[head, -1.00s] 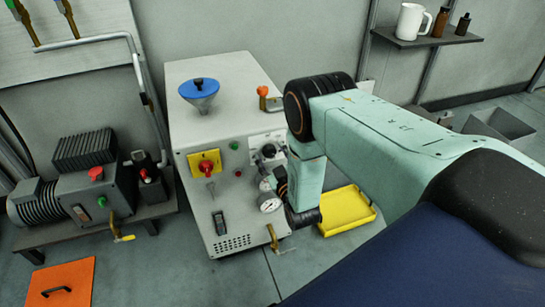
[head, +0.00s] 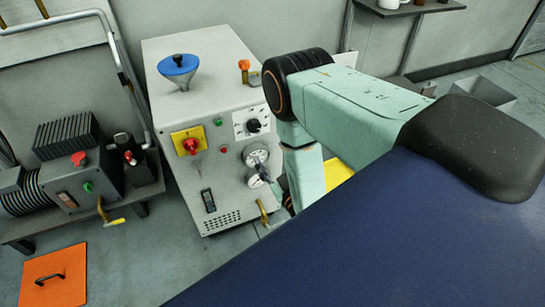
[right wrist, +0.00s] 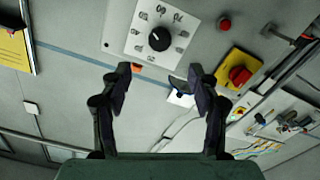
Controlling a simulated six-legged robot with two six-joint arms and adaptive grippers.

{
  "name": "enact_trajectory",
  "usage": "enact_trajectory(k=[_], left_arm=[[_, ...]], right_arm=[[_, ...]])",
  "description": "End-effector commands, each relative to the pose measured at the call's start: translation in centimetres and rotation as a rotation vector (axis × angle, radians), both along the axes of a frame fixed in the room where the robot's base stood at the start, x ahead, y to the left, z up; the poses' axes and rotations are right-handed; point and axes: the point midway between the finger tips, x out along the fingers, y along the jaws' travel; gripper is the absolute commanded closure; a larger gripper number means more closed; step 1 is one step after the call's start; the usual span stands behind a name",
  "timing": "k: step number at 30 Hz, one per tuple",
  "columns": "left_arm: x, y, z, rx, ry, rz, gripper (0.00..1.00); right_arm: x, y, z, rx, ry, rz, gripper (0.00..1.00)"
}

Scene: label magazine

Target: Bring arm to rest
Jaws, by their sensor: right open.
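My right arm (head: 350,105), pale green with a dark joint, reaches in from the right in the head view. Its lower link hangs down beside the front of the grey machine cabinet (head: 160,120). My right gripper (right wrist: 158,82) shows in the right wrist view with its two dark fingers spread and nothing between them. The fingers point toward the cabinet's panel with a numbered black knob (right wrist: 160,38); I cannot tell the gap. In the head view the gripper is mostly hidden by the arm and my blue body. My left gripper is not in view.
The cabinet carries a blue funnel (head: 178,66), a red switch on a yellow plate (head: 188,142) and gauges (head: 257,155). A yellow tray (head: 338,172) is partly covered by my arm. A pump (head: 75,150) stands left; an orange floor hatch (head: 55,277) lies in front.

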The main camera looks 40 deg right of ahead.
Motion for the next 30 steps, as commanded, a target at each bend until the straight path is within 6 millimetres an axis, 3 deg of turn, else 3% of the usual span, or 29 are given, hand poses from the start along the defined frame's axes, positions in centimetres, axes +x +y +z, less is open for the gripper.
enact_trajectory(k=[14,17,19,24,27,30], left_arm=[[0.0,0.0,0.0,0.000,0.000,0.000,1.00],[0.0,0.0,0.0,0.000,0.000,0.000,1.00],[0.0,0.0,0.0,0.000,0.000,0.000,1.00],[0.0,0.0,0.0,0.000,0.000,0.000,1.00],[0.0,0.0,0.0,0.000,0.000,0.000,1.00],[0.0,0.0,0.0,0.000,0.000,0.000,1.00]], right_arm=[[0.0,0.0,-0.2,0.011,0.006,-0.001,0.39],[-0.2,0.0,-1.7,0.055,0.069,-0.004,0.39],[-1.2,0.1,-4.0,0.112,0.176,-0.012,0.39],[-7.2,2.2,-10.4,0.285,0.551,-0.044,0.39],[-11.8,4.1,-12.7,0.376,0.774,-0.069,0.39],[-17.0,6.1,-13.6,0.453,0.997,-0.099,0.39]])
